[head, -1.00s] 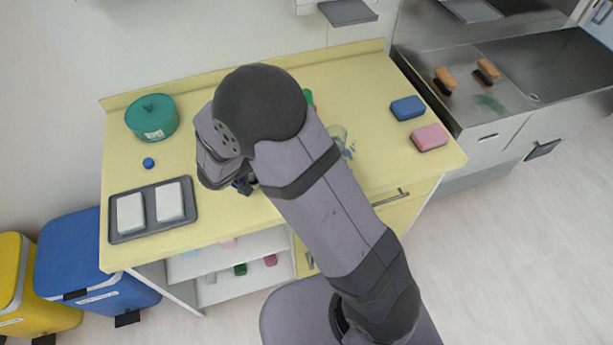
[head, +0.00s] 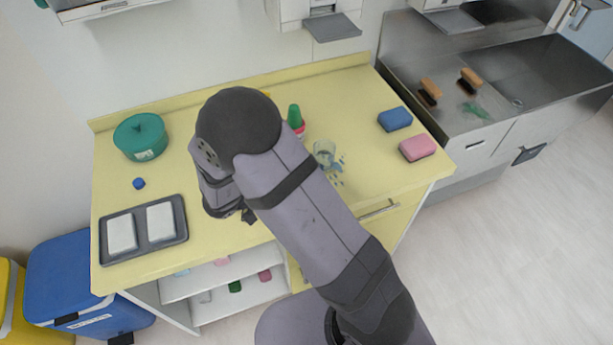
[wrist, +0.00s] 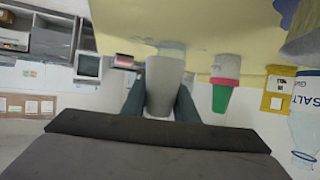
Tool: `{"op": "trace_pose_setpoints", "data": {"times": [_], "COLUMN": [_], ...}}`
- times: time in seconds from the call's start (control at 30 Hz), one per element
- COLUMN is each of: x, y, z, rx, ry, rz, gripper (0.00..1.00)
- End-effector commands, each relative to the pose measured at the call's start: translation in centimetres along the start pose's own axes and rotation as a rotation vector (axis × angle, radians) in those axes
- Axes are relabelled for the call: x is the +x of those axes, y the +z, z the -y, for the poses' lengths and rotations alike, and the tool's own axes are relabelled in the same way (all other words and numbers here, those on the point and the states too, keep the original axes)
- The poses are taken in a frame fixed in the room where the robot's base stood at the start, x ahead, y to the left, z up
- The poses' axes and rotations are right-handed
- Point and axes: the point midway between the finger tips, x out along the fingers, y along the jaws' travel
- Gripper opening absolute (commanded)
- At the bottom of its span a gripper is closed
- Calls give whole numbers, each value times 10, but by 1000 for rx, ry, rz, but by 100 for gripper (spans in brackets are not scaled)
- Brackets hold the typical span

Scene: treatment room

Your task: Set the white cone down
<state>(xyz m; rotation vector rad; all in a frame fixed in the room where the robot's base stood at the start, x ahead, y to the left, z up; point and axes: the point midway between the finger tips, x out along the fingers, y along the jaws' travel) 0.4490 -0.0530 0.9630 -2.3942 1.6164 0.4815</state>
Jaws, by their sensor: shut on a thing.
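The white cone (wrist: 165,82) shows pale grey in the wrist view, between the two dark fingers of my gripper (wrist: 161,98). My gripper is shut on it. In the head view my gripper (head: 248,215) is mostly hidden under my arm, above the front part of the yellow counter (head: 390,165), and the white cone cannot be seen there. I cannot tell whether the cone touches the counter.
A green cone over a red part (head: 295,118) and a clear glass (head: 325,153) stand right of my arm. A grey tray with white blocks (head: 183,233), a blue ball (head: 139,183) and a teal pot (head: 141,137) are left. Blue (head: 395,119) and pink (head: 418,147) sponges lie right.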

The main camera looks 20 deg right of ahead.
Motion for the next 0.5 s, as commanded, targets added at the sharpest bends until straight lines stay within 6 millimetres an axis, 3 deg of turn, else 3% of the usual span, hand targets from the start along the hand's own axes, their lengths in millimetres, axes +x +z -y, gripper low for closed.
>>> {"op": "trace_pose_setpoints", "data": {"times": [0.33, 0.5], "x": [4, 11], "y": [10, 28], "z": [0, 0], "rx": [-2, -4], "ry": [-1, 1], "rz": [0, 1], "gripper": [6, 6]}}
